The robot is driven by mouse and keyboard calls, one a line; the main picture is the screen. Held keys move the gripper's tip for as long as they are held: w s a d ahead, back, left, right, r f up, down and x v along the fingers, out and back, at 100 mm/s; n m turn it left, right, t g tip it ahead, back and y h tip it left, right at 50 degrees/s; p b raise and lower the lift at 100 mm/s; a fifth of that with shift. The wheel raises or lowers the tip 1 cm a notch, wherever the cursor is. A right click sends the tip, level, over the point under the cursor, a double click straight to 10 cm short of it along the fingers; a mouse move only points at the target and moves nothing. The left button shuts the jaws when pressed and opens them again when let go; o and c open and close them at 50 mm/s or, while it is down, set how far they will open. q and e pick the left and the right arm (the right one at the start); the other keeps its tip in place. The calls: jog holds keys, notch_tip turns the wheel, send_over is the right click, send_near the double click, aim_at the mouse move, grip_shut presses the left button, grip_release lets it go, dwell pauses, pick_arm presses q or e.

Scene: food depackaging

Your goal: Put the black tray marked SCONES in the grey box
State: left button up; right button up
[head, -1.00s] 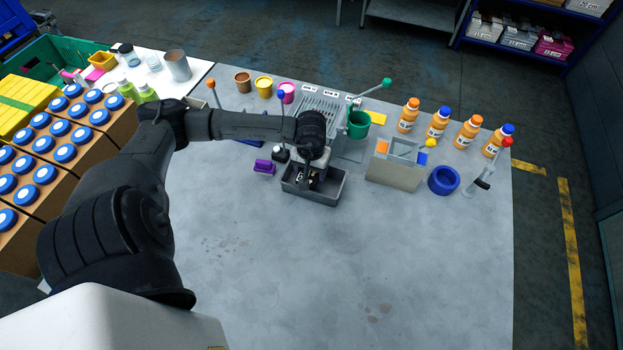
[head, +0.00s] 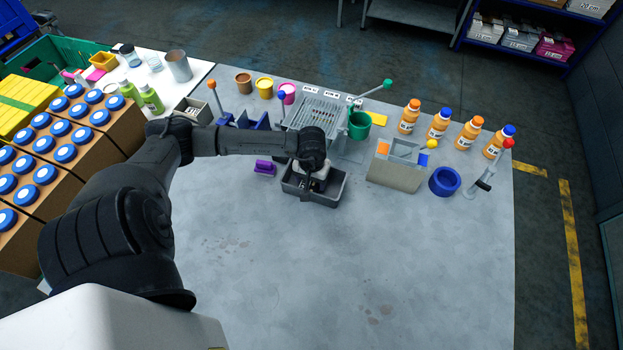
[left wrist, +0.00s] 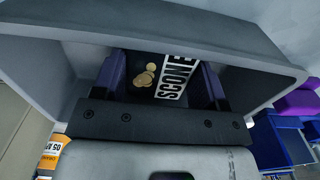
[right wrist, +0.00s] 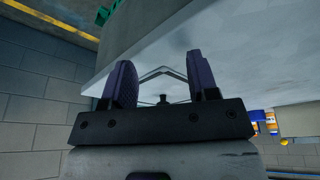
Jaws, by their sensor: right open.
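The dark grey open box (head: 340,187) stands near the middle of the table in the head view. My left gripper (head: 318,190) reaches down into it. In the left wrist view the grey box (left wrist: 190,28) surrounds the gripper, and the black tray marked SCONES (left wrist: 178,75) shows between the fingers, with a picture of round biscuits on it. The left fingers (left wrist: 160,82) are wide apart, one on each side of the label; the tray looks to be inside the box. My right gripper (right wrist: 163,82) is open and empty beside the table edge; the head view does not show it.
A purple block (head: 265,167) lies left of the box, and a beige divided holder (head: 395,172) stands to its right. A blue ring (head: 444,181) and orange bottles (head: 468,134) are farther right. A grey rack (head: 318,110) stands behind. The front of the table is clear.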

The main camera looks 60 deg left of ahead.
pick_arm(q)
jog(key=o, duration=0.4)
jog(key=shift+o, duration=0.2)
